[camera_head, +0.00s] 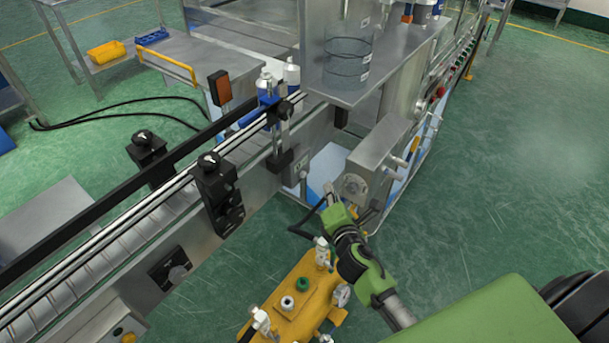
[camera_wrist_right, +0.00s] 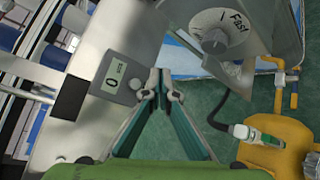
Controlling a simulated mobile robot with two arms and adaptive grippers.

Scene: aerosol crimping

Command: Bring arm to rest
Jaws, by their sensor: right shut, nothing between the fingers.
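My right gripper (camera_head: 329,192) is at the end of a green and grey arm that comes in from the lower right in the head view. In the right wrist view its fingers (camera_wrist_right: 160,78) meet at the tips, shut with nothing between them. The tips are close to the metal machine, near a box with a round dial (camera_head: 354,186). The dial, marked "Fast" (camera_wrist_right: 222,32), also shows in the right wrist view. My left gripper is not in view.
A yellow unit with valves and a gauge (camera_head: 318,308) stands below my right arm. A conveyor (camera_head: 95,262) with black clamps runs along the left. A metal shelf with a clear cylinder (camera_head: 348,66) overhangs behind the gripper. Green floor (camera_head: 510,190) is open to the right.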

